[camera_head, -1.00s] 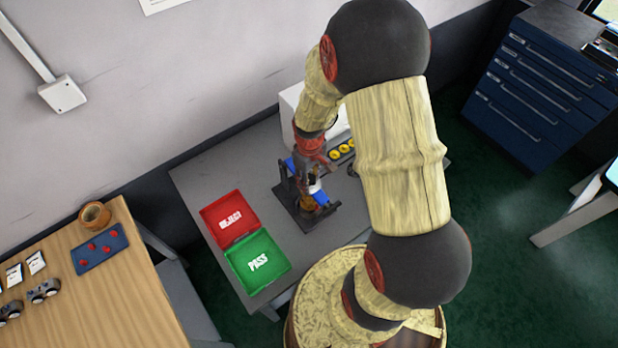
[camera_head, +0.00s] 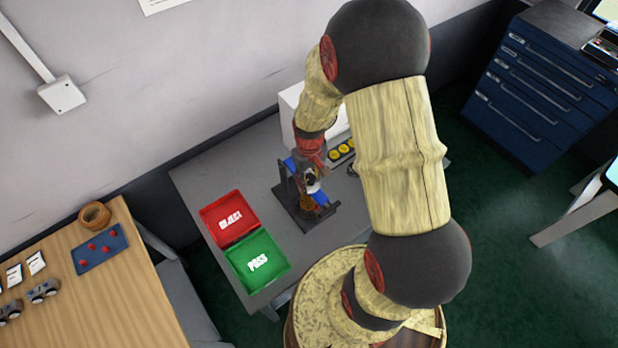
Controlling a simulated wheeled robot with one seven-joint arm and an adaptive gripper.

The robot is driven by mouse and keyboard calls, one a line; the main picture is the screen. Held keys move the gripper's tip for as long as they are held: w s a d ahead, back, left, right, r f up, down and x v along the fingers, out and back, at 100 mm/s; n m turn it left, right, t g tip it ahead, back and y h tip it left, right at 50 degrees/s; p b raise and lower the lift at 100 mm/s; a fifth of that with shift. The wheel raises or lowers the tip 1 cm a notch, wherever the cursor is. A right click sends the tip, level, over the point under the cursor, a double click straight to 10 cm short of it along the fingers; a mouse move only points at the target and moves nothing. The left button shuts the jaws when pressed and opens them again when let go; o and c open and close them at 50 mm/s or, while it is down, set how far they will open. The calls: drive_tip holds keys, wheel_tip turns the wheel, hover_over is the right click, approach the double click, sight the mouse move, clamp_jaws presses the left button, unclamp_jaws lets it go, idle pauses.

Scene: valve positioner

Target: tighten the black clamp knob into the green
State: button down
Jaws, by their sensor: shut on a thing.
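My gripper (camera_head: 312,183) is at the dark clamp fixture (camera_head: 294,207) on the grey table, under my arm's wrist. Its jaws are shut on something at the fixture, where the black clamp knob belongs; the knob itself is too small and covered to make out. Blue parts (camera_head: 321,198) show beside the gripper, and a brown-orange piece sits low in the fixture. The green band of the clamp is not visible from here.
A red REJECT tray (camera_head: 207,213) and a green PASS tray (camera_head: 235,268) lie left of the fixture. A white box (camera_head: 291,101) and yellow round parts (camera_head: 347,148) stand behind. A wooden bench (camera_head: 107,296) is at the left.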

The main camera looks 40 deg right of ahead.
drive_tip(key=c, duration=2.6)
unclamp_jaws()
drive_tip(key=m, duration=0.6)
drive_tip(key=shift+w+r, duration=0.1)
drive_tip(key=shift+w, duration=0.15)
drive_tip(key=o, duration=0.5)
drive_tip(key=m, duration=0.3)
drive_tip(key=shift+w+m, duration=0.2)
drive_tip(key=shift+m, duration=0.2)
drive_tip(key=shift+o, duration=1)
drive_tip(key=shift+w+r+m, duration=0.15)
drive_tip(key=shift+r+m, duration=0.05)
drive_tip(key=shift+m, duration=0.4)
drive_tip(key=o, duration=1.1)
drive_tip(key=shift+d, duration=0.1)
drive_tip(key=shift+c, duration=1.1)
drive_tip(key=shift+s+d+f, duration=0.1)
drive_tip(key=shift+s+d, duration=0.15)
drive_tip(key=shift+s, duration=0.05)
drive_tip(key=shift+c, duration=1.2)
drive_tip(key=shift+a+f, duration=0.1)
drive_tip(key=shift+a, duration=0.05)
drive_tip(key=shift+c, duration=0.7)
drive_tip(key=shift+s+a+f, duration=0.1)
drive_tip(key=shift+s, duration=0.1)
drive_tip(key=shift+s+a+f, duration=0.1)
